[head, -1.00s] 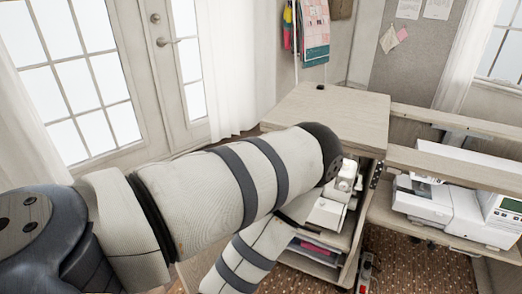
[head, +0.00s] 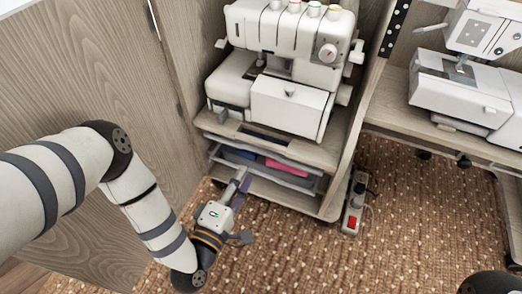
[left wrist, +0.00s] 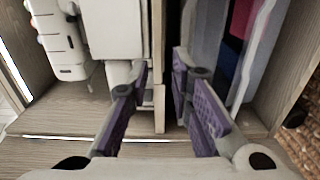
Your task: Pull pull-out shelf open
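The pull-out shelf (head: 320,157) is a light wood board under a white overlock machine (head: 285,75) in the open cabinet. My left gripper (head: 240,182) is low in front of the cabinet, near the tray under the shelf. In the left wrist view, its two purple-padded fingers (left wrist: 160,110) are spread apart. A narrow wooden edge (left wrist: 160,122), which looks like the shelf's front, shows between them in the picture. I cannot tell whether the pads touch it. My right gripper is not in view.
A clear tray (head: 310,182) with pink and blue items is below the shelf. A wood cabinet door (head: 90,75) stands open at left. A power strip (head: 353,205) lies on the brown carpet (head: 300,250). Another sewing machine (head: 465,95) is at right. The carpet in front is mostly clear.

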